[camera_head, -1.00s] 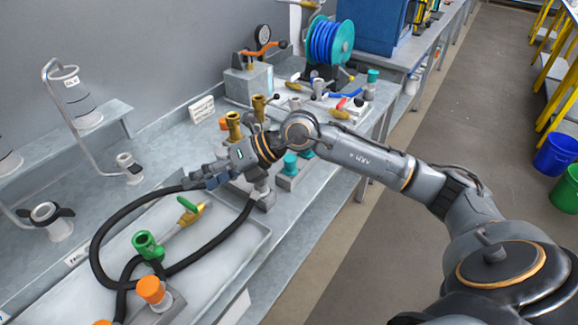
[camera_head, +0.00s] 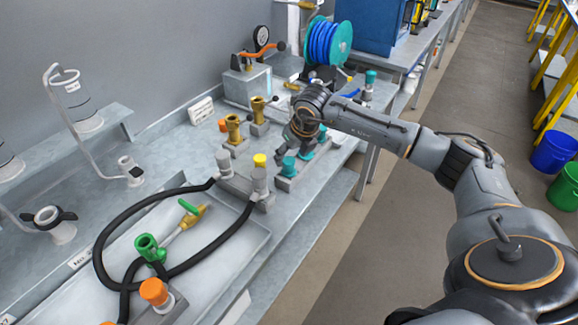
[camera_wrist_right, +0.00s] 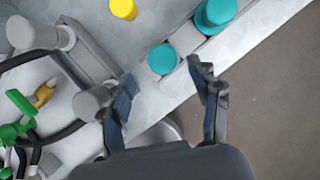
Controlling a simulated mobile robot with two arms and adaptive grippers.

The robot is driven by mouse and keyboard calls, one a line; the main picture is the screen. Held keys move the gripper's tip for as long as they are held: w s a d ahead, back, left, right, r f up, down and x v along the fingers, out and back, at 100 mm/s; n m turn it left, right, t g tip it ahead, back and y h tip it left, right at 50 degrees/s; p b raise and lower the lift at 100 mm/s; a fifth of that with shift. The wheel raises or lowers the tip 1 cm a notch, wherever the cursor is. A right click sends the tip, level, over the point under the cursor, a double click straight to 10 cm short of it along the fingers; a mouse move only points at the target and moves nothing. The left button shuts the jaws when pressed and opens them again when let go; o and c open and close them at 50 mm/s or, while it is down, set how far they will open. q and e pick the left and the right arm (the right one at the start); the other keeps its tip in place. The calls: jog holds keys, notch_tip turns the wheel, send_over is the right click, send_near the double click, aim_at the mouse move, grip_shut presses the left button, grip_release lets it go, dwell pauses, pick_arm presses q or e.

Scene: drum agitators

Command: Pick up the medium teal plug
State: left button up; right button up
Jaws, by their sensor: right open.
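Two teal plugs stand in a grey block at the bench's front edge in the head view: a nearer one (camera_head: 290,166) and one behind it (camera_head: 307,152), partly hidden by my gripper. In the right wrist view a smaller teal plug (camera_wrist_right: 163,59) lies just beyond my open fingertips, and a larger one (camera_wrist_right: 215,14) stands farther off. I cannot tell which is the medium one. My right gripper (camera_wrist_right: 166,86) is open and empty; in the head view it (camera_head: 296,142) hangs just above the teal plugs. My left gripper is out of view.
A yellow plug (camera_head: 260,160) stands beside grey fittings with a black hose (camera_head: 105,255). Brass fittings (camera_head: 233,128) stand just left of my gripper. Behind are a gauge box (camera_head: 248,82) and a blue hose reel (camera_head: 330,42). Another teal-capped fitting (camera_head: 370,78) stands at the back right.

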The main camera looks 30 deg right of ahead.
aim_at(289, 160)
jog(key=shift+w+f+p, duration=0.3)
jog(key=shift+f+p, duration=0.15)
jog(key=shift+p, duration=0.05)
jog(key=p+x, duration=0.1)
jog(key=x, duration=0.2)
jog(key=shift+w+d+f, duration=0.15)
jog(key=shift+w+f, duration=0.05)
jog(key=shift+f, duration=0.05)
jog(key=shift+w+f, duration=0.1)
jog(key=shift+f, duration=0.25)
jog(key=c, duration=1.3)
jog(key=shift+r, duration=0.1)
